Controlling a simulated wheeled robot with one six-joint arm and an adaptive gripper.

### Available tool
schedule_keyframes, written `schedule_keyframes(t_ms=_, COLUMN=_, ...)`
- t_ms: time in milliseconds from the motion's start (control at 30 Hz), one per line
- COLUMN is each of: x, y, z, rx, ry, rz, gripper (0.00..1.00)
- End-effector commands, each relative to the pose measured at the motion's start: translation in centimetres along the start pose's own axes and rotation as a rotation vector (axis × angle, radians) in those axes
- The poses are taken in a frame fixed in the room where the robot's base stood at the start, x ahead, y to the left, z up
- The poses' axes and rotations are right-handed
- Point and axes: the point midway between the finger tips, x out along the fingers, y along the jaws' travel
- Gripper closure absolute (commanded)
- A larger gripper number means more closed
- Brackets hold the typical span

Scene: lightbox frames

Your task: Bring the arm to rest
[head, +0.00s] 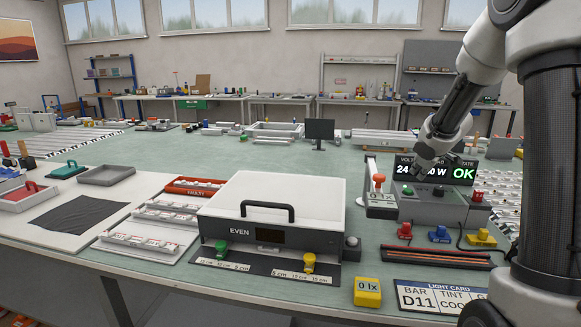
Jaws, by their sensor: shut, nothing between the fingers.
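My arm comes in from the right side of the head view. Its forearm slants down and to the left. My gripper (423,165) is at its end, pointing down in front of the power meter (462,172). It hides part of the meter's lit display, which reads "OK" on the right. The gripper is shut and holds nothing. It appears to be above the grey control box, but I cannot tell the exact gap.
A white lightbox (275,205) with a black handle, marked "EVEN", stands at the middle front. A red-knobbed stand (378,185) is close left of the gripper. Coloured plugs (440,235), a yellow lux meter (367,292) and a light card (440,298) lie in front.

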Motion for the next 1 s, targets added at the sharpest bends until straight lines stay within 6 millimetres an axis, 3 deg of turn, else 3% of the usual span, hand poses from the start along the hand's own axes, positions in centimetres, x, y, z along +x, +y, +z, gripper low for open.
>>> schedule_keyframes(t_ms=67, x=-0.1, y=-1.1, z=3.6, rx=0.066, ry=-0.114, rz=-0.018, gripper=1.0)
schedule_keyframes(t_ms=167, x=-3.0, y=-2.7, z=8.3, rx=0.184, ry=-0.269, rz=-0.032, gripper=1.0)
schedule_keyframes(t_ms=300, x=-9.9, y=-6.2, z=12.6, rx=0.354, ry=-0.43, rz=-0.063, gripper=1.0)
schedule_keyframes(t_ms=400, x=-15.3, y=-9.6, z=14.5, rx=0.463, ry=-0.499, rz=-0.104, gripper=1.0)
schedule_keyframes(t_ms=600, x=-24.9, y=-17.0, z=16.5, rx=0.623, ry=-0.518, rz=-0.217, gripper=1.0)
schedule_keyframes(t_ms=700, x=-27.9, y=-19.6, z=16.6, rx=0.658, ry=-0.461, rz=-0.256, gripper=1.0)
schedule_keyframes(t_ms=800, x=-29.8, y=-20.6, z=16.1, rx=0.665, ry=-0.374, rz=-0.261, gripper=1.0)
schedule_keyframes(t_ms=1000, x=-31.7, y=-20.3, z=15.2, rx=0.646, ry=-0.265, rz=-0.24, gripper=1.0)
